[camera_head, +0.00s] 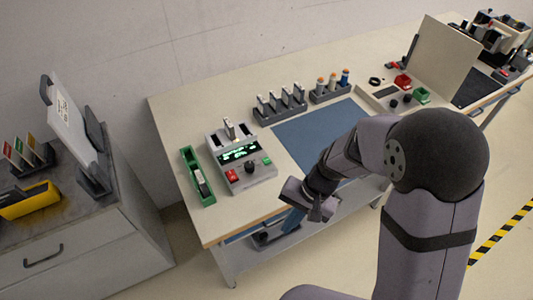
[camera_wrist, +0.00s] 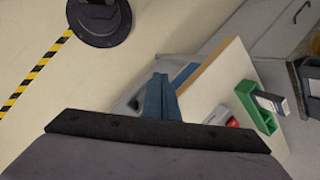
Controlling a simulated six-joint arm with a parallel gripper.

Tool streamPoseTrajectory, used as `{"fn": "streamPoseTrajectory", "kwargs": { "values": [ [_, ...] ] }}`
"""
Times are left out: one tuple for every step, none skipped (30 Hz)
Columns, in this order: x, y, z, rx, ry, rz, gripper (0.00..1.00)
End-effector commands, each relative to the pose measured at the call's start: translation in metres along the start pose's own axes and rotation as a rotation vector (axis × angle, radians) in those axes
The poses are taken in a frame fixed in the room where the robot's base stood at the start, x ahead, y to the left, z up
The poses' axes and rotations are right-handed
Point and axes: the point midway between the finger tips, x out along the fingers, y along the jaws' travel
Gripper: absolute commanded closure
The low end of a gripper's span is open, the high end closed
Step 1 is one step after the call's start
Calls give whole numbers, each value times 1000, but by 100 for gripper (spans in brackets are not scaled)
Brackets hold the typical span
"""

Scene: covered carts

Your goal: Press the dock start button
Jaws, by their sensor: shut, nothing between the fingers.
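The dock (camera_head: 243,178) is a grey box on the near left part of the table. It has a lit green display (camera_head: 238,153), a black knob (camera_head: 249,167), a red button (camera_head: 232,175) and a green button (camera_head: 267,161) on its face. A dark-and-white device stands upright in its back. My gripper (camera_head: 291,221) is shut and empty, right of and nearer than the dock, by the table's front edge, touching no button. In the wrist view its blue fingers (camera_wrist: 160,97) point past the table edge; a red part (camera_wrist: 232,122) shows, and my wrist hides most of the dock.
A green tray (camera_head: 187,158) holding a dark device stands left of the dock. A blue mat (camera_head: 300,139) lies to its right. Racks of upright devices (camera_head: 265,118) stand behind. A grey cabinet (camera_head: 75,255) is at the left, across a gap.

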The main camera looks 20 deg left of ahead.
Motion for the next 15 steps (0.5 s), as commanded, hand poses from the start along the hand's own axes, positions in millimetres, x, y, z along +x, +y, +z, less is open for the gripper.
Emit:
{"fn": "streamPoseTrajectory", "kwargs": {
  "values": [
    [-1,-20,-11,61,18,-49,100],
    [-1,-31,-18,98,28,-79,100],
    [-2,-45,-29,153,47,-122,100],
    [-4,-56,-37,195,59,-155,100],
    [-5,-65,-46,240,72,-188,100],
    [-9,-78,-58,297,91,-234,100],
    [-13,-87,-68,341,104,-269,100],
    [-17,-96,-77,386,116,-303,100],
    [-24,-107,-89,441,135,-350,100],
    [-30,-115,-97,482,146,-384,100],
    [-37,-123,-105,521,158,-419,100],
    [-46,-132,-116,573,172,-462,100],
    [-52,-139,-123,614,180,-496,100],
    [-59,-145,-130,651,187,-527,100],
    [-67,-151,-139,705,196,-568,100]
  ]
}}
